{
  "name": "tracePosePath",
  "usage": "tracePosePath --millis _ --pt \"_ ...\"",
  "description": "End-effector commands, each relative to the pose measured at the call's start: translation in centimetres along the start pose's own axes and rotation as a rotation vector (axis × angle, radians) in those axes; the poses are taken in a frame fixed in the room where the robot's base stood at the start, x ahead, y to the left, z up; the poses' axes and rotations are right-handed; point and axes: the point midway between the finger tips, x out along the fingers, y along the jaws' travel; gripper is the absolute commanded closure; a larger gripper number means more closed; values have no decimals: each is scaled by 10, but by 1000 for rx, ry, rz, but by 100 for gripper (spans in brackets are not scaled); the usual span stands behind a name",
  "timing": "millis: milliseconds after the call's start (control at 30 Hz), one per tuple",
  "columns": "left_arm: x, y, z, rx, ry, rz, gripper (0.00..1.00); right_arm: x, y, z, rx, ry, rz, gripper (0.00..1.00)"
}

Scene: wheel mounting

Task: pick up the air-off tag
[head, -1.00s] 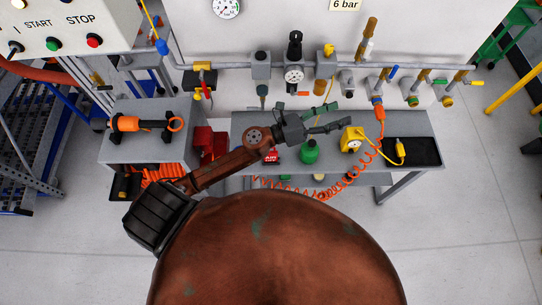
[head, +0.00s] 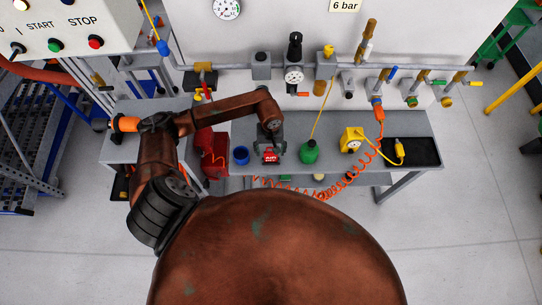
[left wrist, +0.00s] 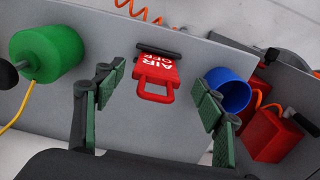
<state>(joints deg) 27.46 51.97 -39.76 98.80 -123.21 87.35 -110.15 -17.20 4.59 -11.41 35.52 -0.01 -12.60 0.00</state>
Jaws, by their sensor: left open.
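The air-off tag (head: 270,156) is a small red tag with white lettering and a red loop handle, lying near the front edge of the grey bench (head: 330,125). In the left wrist view the tag (left wrist: 157,76) sits ahead of my gripper, between the lines of its two fingers, with a dark bar at its far end. My left gripper (head: 270,140) points down just over the tag in the head view. In the left wrist view the left gripper (left wrist: 150,100) is open and empty, its green-padded fingers apart. My right gripper is not in view.
A red box (head: 213,155) is further left. A yellow device (head: 352,140) and black tray (head: 425,152) lie right. An orange coiled hose (head: 335,188) hangs at the front.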

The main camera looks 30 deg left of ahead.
Motion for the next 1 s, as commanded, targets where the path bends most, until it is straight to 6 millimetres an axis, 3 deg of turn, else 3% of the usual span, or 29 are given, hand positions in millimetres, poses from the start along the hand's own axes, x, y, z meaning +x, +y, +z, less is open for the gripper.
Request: tracePosePath --millis 400,667,1000 --pt "50 4 -3 -3 -3 4 36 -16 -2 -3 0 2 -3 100" --pt "53 4 -3 -2 -1 4 36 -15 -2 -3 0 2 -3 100" --pt "53 4 -3 -2 -1 4 60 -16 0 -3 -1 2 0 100"
